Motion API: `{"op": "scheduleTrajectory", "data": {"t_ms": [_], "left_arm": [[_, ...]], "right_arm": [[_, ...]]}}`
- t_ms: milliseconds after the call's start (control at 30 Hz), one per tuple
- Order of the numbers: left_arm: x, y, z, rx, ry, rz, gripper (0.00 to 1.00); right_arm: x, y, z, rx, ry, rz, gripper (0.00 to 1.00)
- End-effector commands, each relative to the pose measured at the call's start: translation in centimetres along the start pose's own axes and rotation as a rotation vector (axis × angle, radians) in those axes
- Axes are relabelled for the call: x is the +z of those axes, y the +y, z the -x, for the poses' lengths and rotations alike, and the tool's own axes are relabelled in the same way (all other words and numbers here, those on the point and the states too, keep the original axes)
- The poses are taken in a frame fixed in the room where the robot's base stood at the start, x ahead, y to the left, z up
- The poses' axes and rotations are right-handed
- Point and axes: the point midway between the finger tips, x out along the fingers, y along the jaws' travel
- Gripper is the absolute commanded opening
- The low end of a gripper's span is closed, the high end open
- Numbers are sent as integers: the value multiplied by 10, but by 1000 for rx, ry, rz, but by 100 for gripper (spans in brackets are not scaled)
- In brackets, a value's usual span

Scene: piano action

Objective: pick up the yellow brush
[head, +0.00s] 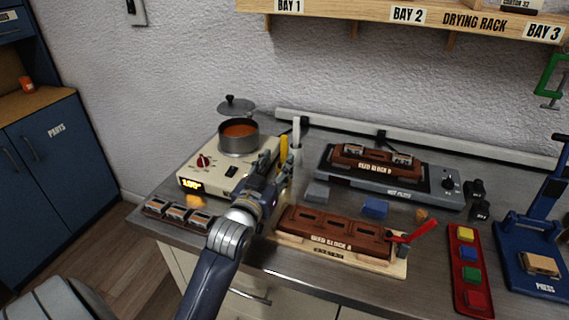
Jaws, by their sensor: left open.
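The yellow brush (284,151) stands upright behind the left gripper, between the hot pot unit and a white upright stick. Its lower end is hidden behind my gripper. My left gripper (277,172) is open just in front of and below the visible part of the brush. Whether its fingers touch the brush I cannot tell. My right gripper is not in view.
A heater (226,178) with a pot of orange liquid (239,130) is to the left. Glued block A (332,232) lies right of my arm. Grey and blue blocks (375,208) lie behind it. A hot plate (405,195) stands further back.

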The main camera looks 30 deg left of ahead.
Motion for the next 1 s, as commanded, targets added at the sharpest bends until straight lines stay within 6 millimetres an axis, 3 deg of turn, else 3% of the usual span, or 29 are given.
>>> {"op": "scheduleTrajectory", "data": {"t_ms": [267,467,733,767,900,933,1000], "left_arm": [[-6,2,-30,0,1,0,40],[-4,2,-52,0,0,-1,40],[-4,2,-54,0,0,-1,40],[-4,2,-54,0,0,-1,38],[-4,2,-54,0,-1,0,6],[-4,2,-54,0,-1,0,2],[-4,2,-54,0,-1,0,2]], "right_arm": [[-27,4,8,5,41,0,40],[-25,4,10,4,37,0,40],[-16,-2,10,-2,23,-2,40],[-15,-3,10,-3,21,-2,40],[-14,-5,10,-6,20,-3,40],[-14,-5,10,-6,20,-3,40],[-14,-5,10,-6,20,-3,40]]}}
